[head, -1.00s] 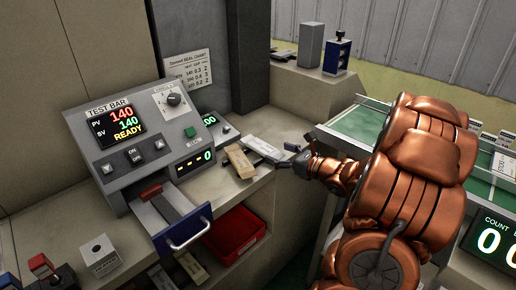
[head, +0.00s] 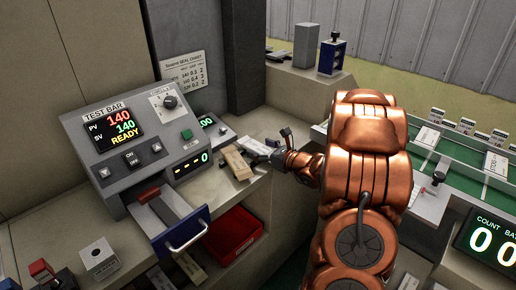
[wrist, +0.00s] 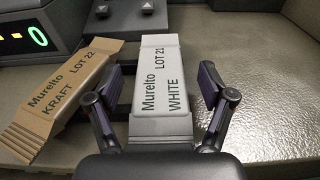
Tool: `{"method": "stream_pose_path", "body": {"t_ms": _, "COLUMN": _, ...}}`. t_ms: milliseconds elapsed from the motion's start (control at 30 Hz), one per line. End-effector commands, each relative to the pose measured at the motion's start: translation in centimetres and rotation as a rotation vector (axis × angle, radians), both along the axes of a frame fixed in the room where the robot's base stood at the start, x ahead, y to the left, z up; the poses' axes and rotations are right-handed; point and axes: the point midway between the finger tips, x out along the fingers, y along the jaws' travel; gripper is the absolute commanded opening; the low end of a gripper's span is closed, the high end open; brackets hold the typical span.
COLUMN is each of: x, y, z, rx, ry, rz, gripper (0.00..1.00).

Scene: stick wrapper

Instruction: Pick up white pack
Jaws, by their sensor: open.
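The white pack (wrist: 160,95), printed "Murelto LOT 21 WHITE", lies flat on the counter in the wrist view. In the head view it shows as a pale strip (head: 255,146), partly covered by my gripper (head: 273,149). In the wrist view my gripper (wrist: 161,76) is open, with one finger to the left and one to the right of the white pack. Gaps show between the fingers and the pack's sides. I cannot tell how high the fingertips are above the counter.
A brown kraft pack (wrist: 58,98) lies at an angle just left of the white pack, close to my left finger. The test bar machine (head: 140,150) stands to the left. A red bin (head: 232,235) sits below. Bare counter (wrist: 262,90) lies to the right.

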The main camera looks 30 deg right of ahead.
Motion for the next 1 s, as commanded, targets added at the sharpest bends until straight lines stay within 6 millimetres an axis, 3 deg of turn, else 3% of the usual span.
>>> {"method": "stream_pose_path", "body": {"t_ms": 200, "x": 0.06, "y": 0.01, "z": -0.02, "rx": 0.0, "ry": 0.0, "rz": 0.0, "gripper": 0.81}}
{"method": "stream_pose_path", "body": {"t_ms": 667, "x": 0.04, "y": 0.01, "z": -0.01, "rx": -0.001, "ry": 0.0, "rz": 0.0, "gripper": 0.33}}
{"method": "stream_pose_path", "body": {"t_ms": 1000, "x": 0.06, "y": 0.0, "z": 0.24, "rx": -0.001, "ry": -0.001, "rz": -0.001, "gripper": 0.32}}
